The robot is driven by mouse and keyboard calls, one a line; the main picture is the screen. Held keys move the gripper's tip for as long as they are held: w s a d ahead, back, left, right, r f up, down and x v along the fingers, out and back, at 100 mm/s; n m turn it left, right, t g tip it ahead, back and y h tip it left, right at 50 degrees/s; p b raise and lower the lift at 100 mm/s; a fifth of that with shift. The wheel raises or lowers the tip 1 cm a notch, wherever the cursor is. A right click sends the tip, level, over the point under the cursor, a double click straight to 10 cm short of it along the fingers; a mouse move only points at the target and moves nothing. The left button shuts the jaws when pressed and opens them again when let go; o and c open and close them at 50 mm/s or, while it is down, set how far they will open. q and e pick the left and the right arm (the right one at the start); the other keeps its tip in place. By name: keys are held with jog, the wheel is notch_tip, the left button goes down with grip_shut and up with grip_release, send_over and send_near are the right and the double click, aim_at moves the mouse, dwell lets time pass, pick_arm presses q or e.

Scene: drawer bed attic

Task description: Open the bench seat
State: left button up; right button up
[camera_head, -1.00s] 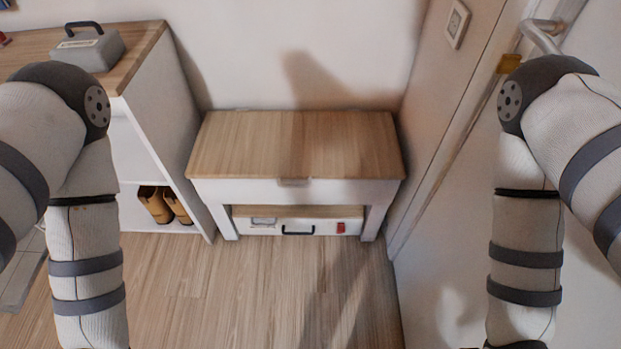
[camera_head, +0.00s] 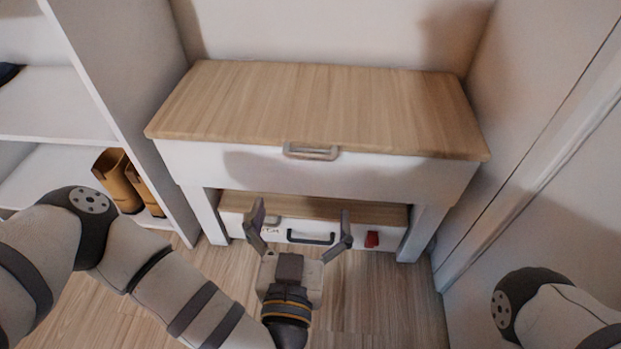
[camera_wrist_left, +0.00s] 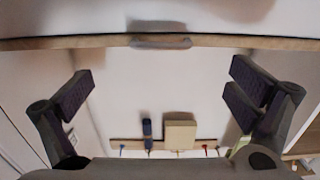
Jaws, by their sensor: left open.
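The bench (camera_head: 320,105) has a wooden seat lid, shut flat, with a white front. A small metal handle (camera_head: 311,152) sits at the middle of the lid's front edge. The handle also shows in the left wrist view (camera_wrist_left: 160,42), at the top middle. My left gripper (camera_head: 300,222) is open and empty, fingers pointing toward the bench, in front of and below the handle, apart from it. My right gripper is out of view; only part of the right arm shows at the lower right.
Under the bench is a lower box (camera_head: 335,234) with a black handle and a red item (camera_head: 372,239). A white shelf (camera_head: 130,70) with tan boots (camera_head: 122,180) stands at left. A wall and white door are close at right. Wooden floor is in front.

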aim_at(309, 159)
pick_arm(q)
jog(key=w+b, duration=0.4)
jog(key=w, duration=0.7)
jog(key=shift+w+d+r, duration=0.1)
jog(key=shift+w, duration=0.15)
jog(key=shift+w+r+b, duration=0.15)
jog(key=shift+w+b, duration=0.15)
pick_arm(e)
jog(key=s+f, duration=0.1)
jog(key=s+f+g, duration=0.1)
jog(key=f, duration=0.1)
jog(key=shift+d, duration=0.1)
pick_arm(q)
jog(key=shift+c, duration=0.2)
